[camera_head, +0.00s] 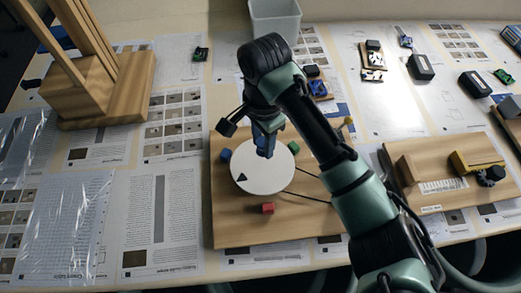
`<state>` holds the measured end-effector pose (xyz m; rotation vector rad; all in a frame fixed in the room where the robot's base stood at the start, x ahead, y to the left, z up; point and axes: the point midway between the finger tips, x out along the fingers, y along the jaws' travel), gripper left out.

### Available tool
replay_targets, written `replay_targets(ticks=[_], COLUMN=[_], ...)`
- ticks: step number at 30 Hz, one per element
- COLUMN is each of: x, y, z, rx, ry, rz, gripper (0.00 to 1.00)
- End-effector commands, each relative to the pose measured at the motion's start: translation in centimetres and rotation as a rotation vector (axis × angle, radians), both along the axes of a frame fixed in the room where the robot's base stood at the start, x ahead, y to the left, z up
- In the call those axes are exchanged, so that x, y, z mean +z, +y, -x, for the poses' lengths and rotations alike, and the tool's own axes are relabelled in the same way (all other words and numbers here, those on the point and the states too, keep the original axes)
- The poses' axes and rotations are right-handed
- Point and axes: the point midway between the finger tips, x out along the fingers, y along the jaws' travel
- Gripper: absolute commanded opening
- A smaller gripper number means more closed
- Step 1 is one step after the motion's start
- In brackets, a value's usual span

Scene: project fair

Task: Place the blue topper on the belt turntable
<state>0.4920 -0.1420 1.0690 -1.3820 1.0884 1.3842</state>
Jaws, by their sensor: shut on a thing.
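The belt turntable is a white round disc (256,180) with a small dark triangle mark, on a wooden board (230,228). My gripper (265,136) points down over the disc's back part, below my dark wrist. It is shut on the blue topper (265,149), a dark blue piece whose lower end shows against the white disc. The fingers are small and partly merge with the topper in this view. I cannot tell whether the topper touches the disc or hangs just above it.
A wooden stand (95,95) is at the left. Another wooden board (440,190) is at the right. A grey bin (275,20) stands behind.

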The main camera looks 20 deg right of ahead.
Motion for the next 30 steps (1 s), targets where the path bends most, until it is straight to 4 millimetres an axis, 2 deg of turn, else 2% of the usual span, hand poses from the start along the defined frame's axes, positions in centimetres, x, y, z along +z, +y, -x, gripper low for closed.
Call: replay_targets(ticks=[3, 14, 26, 27, 30], x=[-1.7, -5.8, -6.5, -6.4, -6.4], y=[-0.1, 0.0, 0.1, 0.1, 0.0], z=[0.1, 0.0, 0.0, 0.0, 0.0], rx=[0.000, 0.004, 0.006, 0.006, 0.006], ry=[0.001, 0.001, -0.002, -0.002, -0.002], rz=[0.000, 0.001, -0.001, 0.000, 0.000], gripper=[0.00, 0.00, 0.00, 0.44, 0.62])
